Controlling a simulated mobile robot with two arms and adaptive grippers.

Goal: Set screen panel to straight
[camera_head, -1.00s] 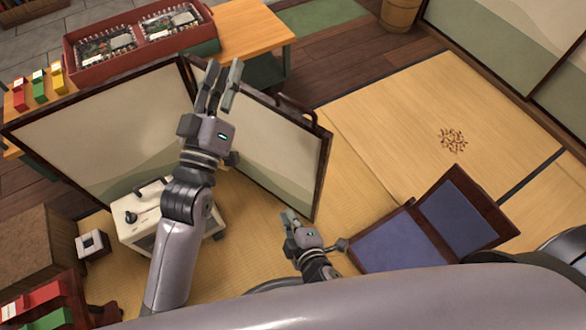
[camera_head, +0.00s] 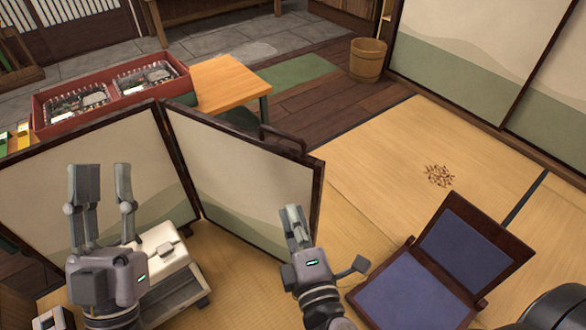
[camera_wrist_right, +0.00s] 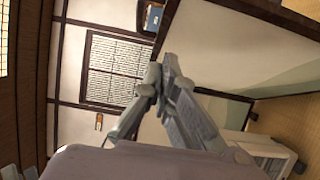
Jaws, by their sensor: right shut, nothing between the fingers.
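The folding screen stands on the tatami with two dark-framed, cream and green panels, a left panel (camera_head: 100,175) and a right panel (camera_head: 235,175). They meet at an angle at a fold between them. My right gripper (camera_head: 292,212) is shut and empty, in front of the right panel's lower part near its free right edge. I cannot tell whether it touches. In the right wrist view its fingertips (camera_wrist_right: 165,72) are together, with a pale panel (camera_wrist_right: 235,50) beside them. My left gripper (camera_head: 103,180) is open and empty, fingers up, in front of the left panel.
A white box (camera_head: 165,250) stands in front of the fold. A blue-cushioned floor chair (camera_head: 415,290) is at the lower right. A wooden table (camera_head: 228,82) with a red crate (camera_head: 105,110) is behind the screen.

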